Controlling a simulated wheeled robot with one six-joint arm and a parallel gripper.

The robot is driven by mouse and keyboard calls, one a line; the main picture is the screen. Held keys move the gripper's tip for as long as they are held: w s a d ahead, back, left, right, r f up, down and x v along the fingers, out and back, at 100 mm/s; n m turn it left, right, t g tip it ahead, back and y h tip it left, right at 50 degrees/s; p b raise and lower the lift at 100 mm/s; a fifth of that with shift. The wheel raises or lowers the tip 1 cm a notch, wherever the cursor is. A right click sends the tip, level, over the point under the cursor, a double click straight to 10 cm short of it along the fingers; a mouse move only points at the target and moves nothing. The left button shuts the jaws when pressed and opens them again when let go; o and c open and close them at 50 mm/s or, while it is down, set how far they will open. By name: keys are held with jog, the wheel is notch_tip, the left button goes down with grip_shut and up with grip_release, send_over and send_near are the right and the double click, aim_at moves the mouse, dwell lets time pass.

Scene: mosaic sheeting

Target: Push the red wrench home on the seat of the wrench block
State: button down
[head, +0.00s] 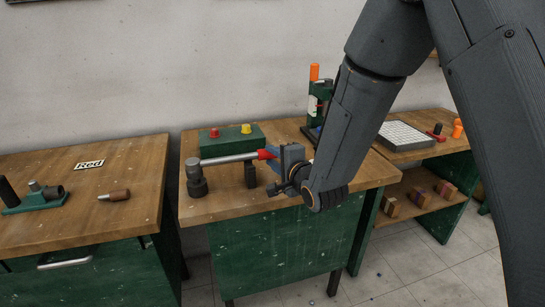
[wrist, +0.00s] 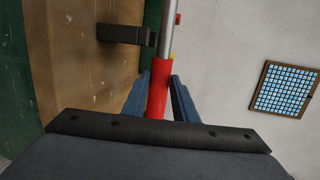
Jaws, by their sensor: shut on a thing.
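The red wrench has a red grip (wrist: 158,88) and a long silver shaft (head: 228,159), held nearly level above the middle bench. My gripper (head: 269,155) is shut on the red grip, with a blue jaw on each side in the wrist view (wrist: 160,84). A dark upright block (head: 251,175) stands below the shaft and also shows in the wrist view (wrist: 122,34).
A green box (head: 232,142) with red and yellow knobs stands behind the shaft. A green and orange stand (head: 317,95) is at the back right. A gap separates the benches.

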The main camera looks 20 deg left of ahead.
jog(key=shift+f+b, duration=0.65)
jog(key=shift+f, duration=0.25)
jog(key=c, duration=1.5)
grip_release()
jog(key=shift+o, duration=0.7)
jog(key=shift+f, duration=0.2)
jog(key=b+v, duration=0.1)
jog(key=v, duration=0.7)
jog(key=shift+b, duration=0.35)
jog(key=shift+w+r, duration=0.1)
jog(key=shift+r, duration=0.05)
